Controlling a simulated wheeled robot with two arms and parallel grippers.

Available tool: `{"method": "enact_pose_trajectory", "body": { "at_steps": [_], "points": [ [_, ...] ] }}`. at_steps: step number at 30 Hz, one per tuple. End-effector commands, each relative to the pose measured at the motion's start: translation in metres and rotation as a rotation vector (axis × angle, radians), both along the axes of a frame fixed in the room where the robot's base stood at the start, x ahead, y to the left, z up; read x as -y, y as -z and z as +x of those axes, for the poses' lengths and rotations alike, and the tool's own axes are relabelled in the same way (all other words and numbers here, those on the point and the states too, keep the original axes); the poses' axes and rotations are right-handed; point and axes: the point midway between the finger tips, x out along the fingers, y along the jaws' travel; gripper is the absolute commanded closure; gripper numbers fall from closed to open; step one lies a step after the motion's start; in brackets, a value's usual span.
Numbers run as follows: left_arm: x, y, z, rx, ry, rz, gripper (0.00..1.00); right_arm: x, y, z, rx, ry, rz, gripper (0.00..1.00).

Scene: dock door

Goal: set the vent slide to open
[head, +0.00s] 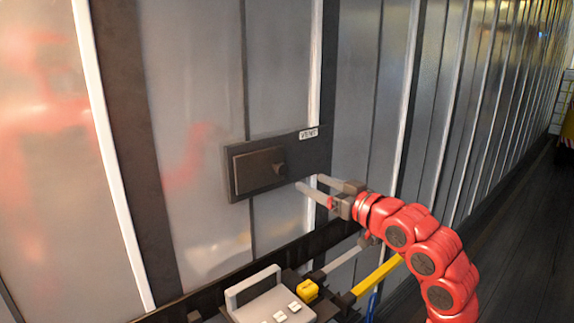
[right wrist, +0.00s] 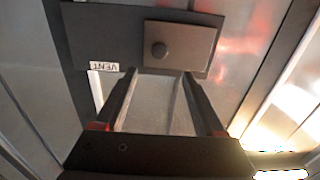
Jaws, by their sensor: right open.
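The vent slide (head: 258,172) is a dark flat plate on a longer dark backing plate (head: 316,150) on the grey wall. It covers the left part of the backing in the head view. Its round dark knob (head: 279,169) sits near its right edge. A white label reading VENT (head: 309,134) is at the backing's upper right. My right gripper (head: 309,181) is open and empty, just right of and below the knob. In the right wrist view, upside down, the knob (right wrist: 158,49) lies beyond and between the open fingertips (right wrist: 160,72), apparently not touched. My left gripper is not seen.
Below the vent are a grey case with a handle (head: 254,286), a yellow block (head: 307,291) and a yellow bar (head: 378,274). A dark rail runs along the wall beneath the vent. The ribbed wall continues to the right, with dark open floor (head: 510,235) beside it.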

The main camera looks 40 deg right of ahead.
Motion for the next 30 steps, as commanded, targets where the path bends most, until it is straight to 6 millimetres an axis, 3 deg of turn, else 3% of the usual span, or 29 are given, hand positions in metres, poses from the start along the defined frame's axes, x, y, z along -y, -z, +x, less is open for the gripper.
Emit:
{"method": "enact_pose_trajectory", "body": {
  "at_steps": [9, 15, 28, 30],
  "points": [
    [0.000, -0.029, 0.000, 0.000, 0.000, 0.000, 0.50, -0.007, -0.004, 0.066, -0.002, -0.003, 0.000, 0.29],
    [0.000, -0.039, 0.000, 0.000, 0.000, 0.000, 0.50, -0.008, -0.003, 0.094, 0.002, -0.001, 0.000, 0.29],
    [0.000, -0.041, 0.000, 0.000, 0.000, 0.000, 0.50, -0.008, -0.001, 0.104, 0.001, 0.002, -0.004, 0.29],
    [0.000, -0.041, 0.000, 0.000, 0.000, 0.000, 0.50, -0.008, -0.001, 0.104, 0.001, 0.002, -0.003, 0.40]
  ]
}}
